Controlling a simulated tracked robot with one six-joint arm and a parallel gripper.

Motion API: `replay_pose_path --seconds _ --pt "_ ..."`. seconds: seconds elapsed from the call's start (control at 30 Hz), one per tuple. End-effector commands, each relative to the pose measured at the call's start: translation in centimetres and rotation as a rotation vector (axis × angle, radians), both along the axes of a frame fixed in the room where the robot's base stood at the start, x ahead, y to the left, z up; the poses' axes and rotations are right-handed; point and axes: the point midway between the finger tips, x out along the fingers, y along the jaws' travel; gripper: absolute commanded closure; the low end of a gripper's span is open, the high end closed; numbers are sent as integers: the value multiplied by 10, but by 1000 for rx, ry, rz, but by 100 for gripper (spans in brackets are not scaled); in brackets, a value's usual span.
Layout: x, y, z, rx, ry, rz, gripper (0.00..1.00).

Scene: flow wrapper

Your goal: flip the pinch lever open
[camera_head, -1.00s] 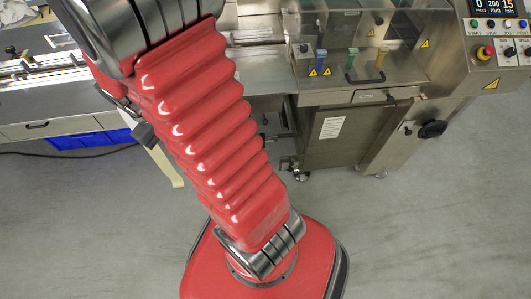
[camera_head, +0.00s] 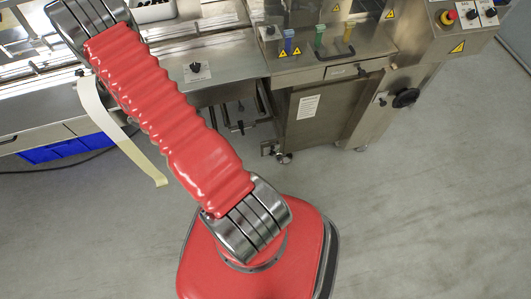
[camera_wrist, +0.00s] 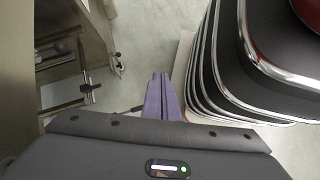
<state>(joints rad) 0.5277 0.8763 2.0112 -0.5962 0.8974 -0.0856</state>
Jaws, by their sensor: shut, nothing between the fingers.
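I cannot tell for sure which part is the pinch lever. Below the machine's deck, metal rods with dark ends (camera_head: 241,126) show; similar rods with a dark clamp (camera_wrist: 86,86) are at the left in the wrist view. My gripper (camera_wrist: 160,78) shows in the wrist view as two purple fingers pressed together and empty, pointing down over the floor, to the right of the rods and apart from them. It is out of the head view.
My red arm crosses the head view. A pale strip (camera_head: 122,135) hangs from the table edge beside it. A blue bin (camera_head: 62,149) is under the left table. A control panel with a red stop button (camera_head: 447,16) is top right. Grey floor (camera_head: 420,220) is free in front.

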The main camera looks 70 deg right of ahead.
Motion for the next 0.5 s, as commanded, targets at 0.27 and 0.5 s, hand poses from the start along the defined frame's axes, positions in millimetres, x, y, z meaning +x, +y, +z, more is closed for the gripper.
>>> replay_pose_path --seconds 0.27,0.5 --pt "-28 -19 -55 44 93 72 100" --pt "-55 -32 -103 91 164 146 100"
